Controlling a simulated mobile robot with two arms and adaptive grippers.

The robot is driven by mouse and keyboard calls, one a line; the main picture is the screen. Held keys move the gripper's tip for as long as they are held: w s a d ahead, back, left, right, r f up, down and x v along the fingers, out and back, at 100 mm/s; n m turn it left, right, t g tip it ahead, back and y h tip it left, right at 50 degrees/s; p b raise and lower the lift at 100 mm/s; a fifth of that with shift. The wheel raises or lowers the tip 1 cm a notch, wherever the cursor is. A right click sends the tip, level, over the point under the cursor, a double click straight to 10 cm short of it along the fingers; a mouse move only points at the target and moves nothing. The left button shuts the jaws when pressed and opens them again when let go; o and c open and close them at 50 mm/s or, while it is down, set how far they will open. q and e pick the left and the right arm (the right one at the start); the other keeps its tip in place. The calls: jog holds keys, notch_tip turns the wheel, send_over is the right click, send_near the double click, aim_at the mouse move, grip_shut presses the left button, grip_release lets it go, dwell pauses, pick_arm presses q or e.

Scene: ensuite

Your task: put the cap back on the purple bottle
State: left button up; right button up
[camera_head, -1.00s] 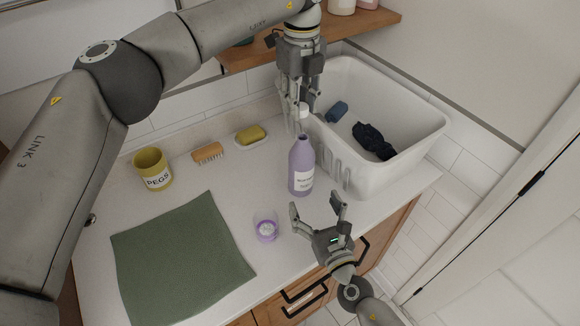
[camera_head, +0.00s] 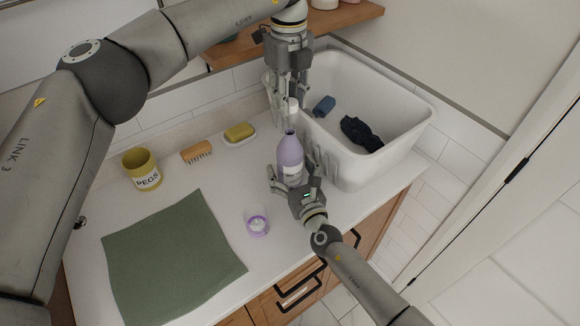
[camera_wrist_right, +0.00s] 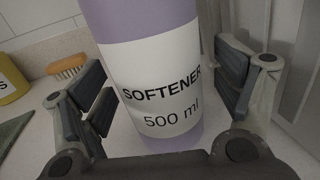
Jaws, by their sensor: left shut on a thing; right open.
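The purple bottle (camera_head: 290,152) stands upright and uncapped on the counter in the head view, its dark mouth showing. In the right wrist view its white label (camera_wrist_right: 155,85) reads "SOFTENER 500 ml". My left gripper (camera_head: 284,100) points down just beyond the bottle, shut on the white cap (camera_head: 292,106). The cap appears just above the bottle's mouth in the picture, apart from it. My right gripper (camera_head: 290,183) is open low at the bottle, one finger on each side. In the right wrist view gaps show between the bottle and the fingers (camera_wrist_right: 160,100).
A white tub (camera_head: 405,112) with dark cloth items stands right behind the bottle. A small clear purple cup (camera_head: 256,222) stands at the front. A green cloth (camera_head: 170,260), yellow pegs pot (camera_head: 141,170), brush (camera_head: 196,152) and soap dish (camera_head: 240,139) lie to the left.

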aim_at(289, 131)
jog(key=shift+w+a, duration=0.25)
jog(key=shift+w, duration=0.2)
jog(key=c, duration=1.6)
pick_arm(q)
jog(key=shift+f, duration=2.5)
pick_arm(e)
jog(key=shift+o, duration=0.2)
